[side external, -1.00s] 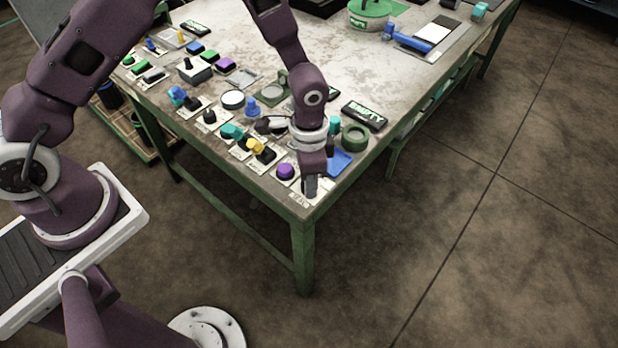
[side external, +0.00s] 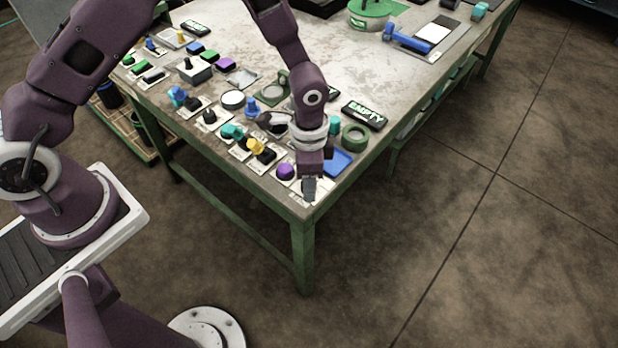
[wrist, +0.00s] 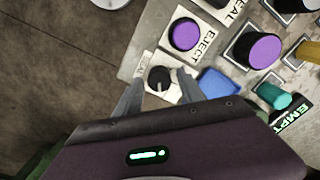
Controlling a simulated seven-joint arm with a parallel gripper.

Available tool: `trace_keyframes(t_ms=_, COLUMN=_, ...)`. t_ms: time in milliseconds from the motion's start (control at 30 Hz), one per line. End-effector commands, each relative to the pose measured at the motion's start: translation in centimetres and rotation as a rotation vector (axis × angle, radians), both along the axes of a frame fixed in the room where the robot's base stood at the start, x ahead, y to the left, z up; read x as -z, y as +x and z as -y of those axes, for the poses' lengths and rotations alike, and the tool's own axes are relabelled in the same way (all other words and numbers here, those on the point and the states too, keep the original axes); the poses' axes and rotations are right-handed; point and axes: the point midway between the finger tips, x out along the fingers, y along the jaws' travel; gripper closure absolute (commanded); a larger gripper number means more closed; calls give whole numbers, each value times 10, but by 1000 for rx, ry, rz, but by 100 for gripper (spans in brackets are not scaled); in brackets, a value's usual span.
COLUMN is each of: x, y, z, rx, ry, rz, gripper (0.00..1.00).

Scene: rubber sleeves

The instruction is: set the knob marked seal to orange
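A small black knob (wrist: 160,78) with a pale pointer line sits on a white plate at the table corner, in the wrist view. A small label (wrist: 148,64) beside it is too small to read surely; it may say SEAL. My gripper (wrist: 159,90) is open, with one finger on each side of the knob and gaps that look small; I cannot tell if they touch. In the side view my gripper (side external: 309,190) points down at the table's near corner and hides the knob. No orange mark can be made out around the knob.
A purple button (wrist: 185,34) labelled EJECT stands close by, and it shows left of my gripper (side external: 285,171) in the side view. A blue pad (wrist: 222,84) lies on the other side. Another plate (wrist: 232,10) shows the letters EAL. Table edges are close.

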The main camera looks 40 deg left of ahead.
Motion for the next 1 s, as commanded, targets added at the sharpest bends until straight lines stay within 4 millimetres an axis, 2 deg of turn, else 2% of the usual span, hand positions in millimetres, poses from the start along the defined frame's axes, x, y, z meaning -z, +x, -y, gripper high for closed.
trace_keyframes(t_ms=333, x=-3, y=0, z=0, rx=-1, ry=-1, rz=-1, gripper=47)
trace_keyframes(t_ms=600, x=-55, y=1, z=0, rx=-1, ry=-2, rz=3, gripper=47)
trace_keyframes(t_ms=700, x=-67, y=0, z=0, rx=-2, ry=-1, rz=1, gripper=47)
trace_keyframes(t_ms=1000, x=-71, y=0, z=0, rx=-1, ry=0, rz=-1, gripper=47)
